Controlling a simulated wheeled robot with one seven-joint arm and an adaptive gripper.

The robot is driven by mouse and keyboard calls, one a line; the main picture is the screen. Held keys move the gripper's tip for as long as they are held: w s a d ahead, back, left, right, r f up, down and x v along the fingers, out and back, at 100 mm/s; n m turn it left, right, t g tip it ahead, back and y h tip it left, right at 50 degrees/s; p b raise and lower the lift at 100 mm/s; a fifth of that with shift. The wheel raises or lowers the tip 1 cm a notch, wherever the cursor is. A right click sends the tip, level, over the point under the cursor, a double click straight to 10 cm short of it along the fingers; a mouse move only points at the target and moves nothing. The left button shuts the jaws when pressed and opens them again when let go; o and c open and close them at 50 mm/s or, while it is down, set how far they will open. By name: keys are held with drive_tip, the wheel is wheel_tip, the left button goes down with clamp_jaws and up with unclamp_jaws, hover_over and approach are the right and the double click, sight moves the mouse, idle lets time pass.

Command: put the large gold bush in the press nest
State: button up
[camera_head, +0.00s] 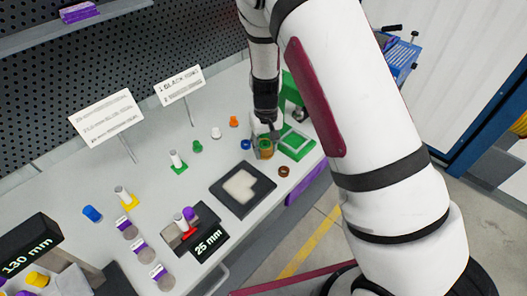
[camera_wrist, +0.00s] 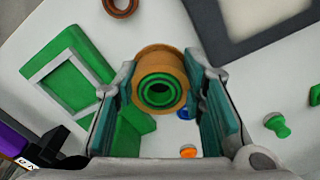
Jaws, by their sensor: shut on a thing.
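My gripper (camera_wrist: 160,95) is shut on the large gold bush (camera_wrist: 149,57), with a teal pad on either side of it. In the head view the gold bush (camera_head: 266,153) shows low between the fingers, close above or at the bench. Concentric green rings (camera_wrist: 160,88) show within the bush's bore; I cannot tell whether they are part of it or lie below. A green block with a pale square frame (camera_wrist: 68,78) is left of the bush in the wrist view, and right of it in the head view (camera_head: 297,144). I cannot clearly identify the press nest.
A black tray with a pale centre (camera_head: 225,198) lies in front of the gripper. A brown ring (camera_head: 284,171), a blue piece (camera_head: 246,145), an orange piece (camera_head: 234,121) and a green piece (camera_head: 197,146) stand nearby. Two sign cards (camera_head: 106,117) stand behind, left.

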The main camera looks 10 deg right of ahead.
sight(263, 152)
drive_tip(key=shift+w+a, duration=0.25)
drive_tip(key=shift+w, duration=0.3)
drive_tip(key=shift+f+p, duration=0.35)
drive_tip(key=shift+f, duration=1.45)
drive_tip(key=shift+f, duration=0.15)
drive_tip(key=o, duration=1)
